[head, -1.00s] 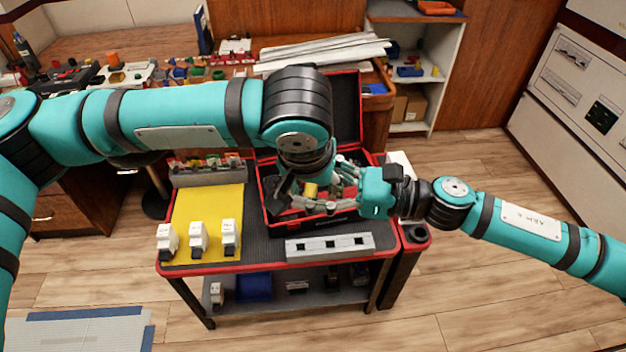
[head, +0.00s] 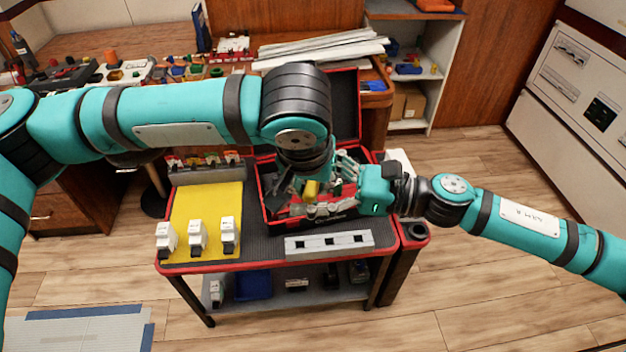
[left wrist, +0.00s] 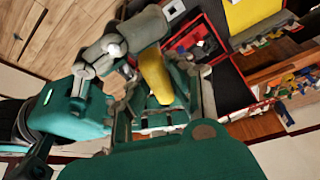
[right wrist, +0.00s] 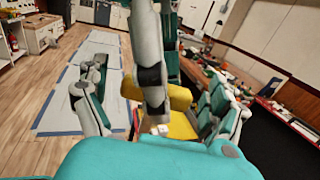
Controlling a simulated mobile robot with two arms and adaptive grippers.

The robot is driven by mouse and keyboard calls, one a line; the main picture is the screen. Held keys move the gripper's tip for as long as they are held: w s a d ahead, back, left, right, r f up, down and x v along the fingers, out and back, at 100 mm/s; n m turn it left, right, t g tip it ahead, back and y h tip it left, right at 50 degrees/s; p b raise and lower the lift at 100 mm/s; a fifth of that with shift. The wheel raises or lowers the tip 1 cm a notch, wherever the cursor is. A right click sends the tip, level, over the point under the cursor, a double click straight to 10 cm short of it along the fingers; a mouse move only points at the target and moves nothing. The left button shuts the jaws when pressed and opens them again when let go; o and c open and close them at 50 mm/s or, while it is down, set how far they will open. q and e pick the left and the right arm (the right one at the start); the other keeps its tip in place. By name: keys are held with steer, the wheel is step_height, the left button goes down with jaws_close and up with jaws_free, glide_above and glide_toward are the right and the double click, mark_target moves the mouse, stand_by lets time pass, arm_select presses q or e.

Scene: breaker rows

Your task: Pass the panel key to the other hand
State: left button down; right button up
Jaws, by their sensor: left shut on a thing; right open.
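In the left wrist view the yellow key (left wrist: 155,76) sits between the left fingers. My right gripper (head: 326,190) comes in from the right, open, its fingers on either side of the key's area. In the right wrist view the yellow key (right wrist: 180,112) lies between the open right fingers, with a left finger (right wrist: 150,60) crossing in front. Whether the right fingers touch the key is unclear.
The case (head: 268,212) stands open on a cart with a yellow mat (head: 205,205). Several white breakers (head: 198,238) stand on the mat's front edge. A grey rail with square holes (head: 330,245) lies at the cart's front. A cluttered bench (head: 120,45) is behind.

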steer(key=v, duration=1.1)
steer(key=w+d+f+m+t+h, duration=0.6)
steer(key=w+d+f+m+t, duration=0.35)
steer(key=w+f+m, duration=0.55)
steer(key=s+d+f+m+g+h, duration=0.1)
steer(key=s+d+f+m+h, duration=0.15)
steer(key=f+m, duration=0.5)
steer(key=s+d+f+m+g+h, duration=0.1)
steer(key=s+d+f+m+h, duration=0.2)
steer(key=f, duration=0.7)
steer(key=s+d+f+m+h, duration=0.1)
steer(key=d+f+m+h, duration=0.25)
steer(key=f+m, duration=0.4)
steer(key=s+f+m+g+h, duration=0.2)
steer(key=s+f+m+g, duration=0.55)
steer(key=s+f, duration=1.2)
steer(key=s+a+f+m+g, duration=0.1)
steer(key=s+a+f+m, duration=0.1)
steer(key=s, duration=0.5)
steer(key=s+a+f+m+g, duration=0.1)
steer(key=s+a+f+m, duration=0.2)
steer(key=s, duration=0.5)
steer(key=s+a+f+m+g, duration=0.2)
steer(key=s+a+f+m, duration=0.1)
steer(key=s, duration=0.5)
steer(key=shift+s+a+f, duration=0.25)
steer(key=shift+a+f, duration=0.05)
steer(key=shift+f, duration=0.05)
